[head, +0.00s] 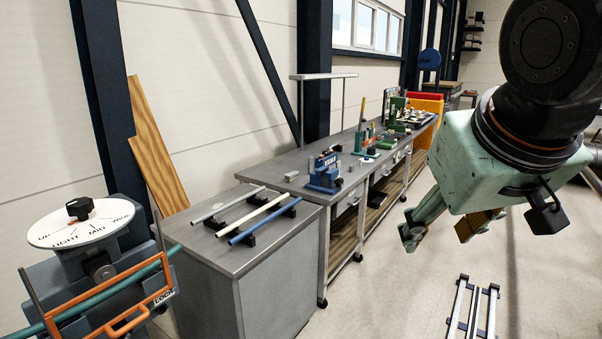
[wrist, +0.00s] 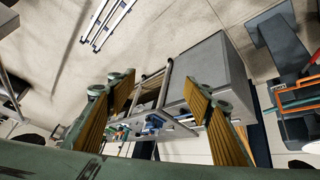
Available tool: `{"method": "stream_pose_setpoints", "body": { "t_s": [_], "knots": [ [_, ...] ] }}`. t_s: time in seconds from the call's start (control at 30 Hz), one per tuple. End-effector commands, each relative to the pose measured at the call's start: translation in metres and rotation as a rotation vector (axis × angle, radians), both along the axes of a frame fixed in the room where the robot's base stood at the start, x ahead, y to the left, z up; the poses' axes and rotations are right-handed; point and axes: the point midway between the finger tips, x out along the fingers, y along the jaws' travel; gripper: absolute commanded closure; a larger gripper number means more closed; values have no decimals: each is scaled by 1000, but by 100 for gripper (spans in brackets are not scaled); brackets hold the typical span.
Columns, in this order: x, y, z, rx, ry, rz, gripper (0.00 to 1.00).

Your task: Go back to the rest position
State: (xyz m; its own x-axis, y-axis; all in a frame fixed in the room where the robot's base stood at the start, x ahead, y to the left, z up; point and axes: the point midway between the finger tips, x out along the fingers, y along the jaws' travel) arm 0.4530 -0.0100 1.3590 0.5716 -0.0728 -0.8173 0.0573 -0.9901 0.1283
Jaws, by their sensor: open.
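My gripper (head: 436,231) hangs in the air at the right of the head view, in front of the long workbench and above the floor. It is pale green with worn paint, and its fingers point down and left. In the wrist view my gripper (wrist: 160,92) shows two ribbed yellow-brown fingers spread wide apart. Nothing is between the fingertips; only the distant bench and cabinet show behind the gap. The gripper touches nothing.
A grey cabinet (head: 262,258) carries grey, cream and blue rods on black holders. The long bench (head: 345,180) behind it holds a blue vise (head: 325,173) and several tools. A dial stand (head: 95,220) with an orange frame is at left. Rails (head: 472,308) lie on the open floor.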

Motion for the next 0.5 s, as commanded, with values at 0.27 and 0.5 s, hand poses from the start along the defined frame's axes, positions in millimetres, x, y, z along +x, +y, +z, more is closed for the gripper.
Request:
{"method": "stream_pose_setpoints", "body": {
  "t_s": [0.27, 0.5],
  "knots": [
    [-87, -3, -29, 49, 123, -48, 54],
    [-151, 4, -50, 95, 218, -68, 54]
  ]
}}
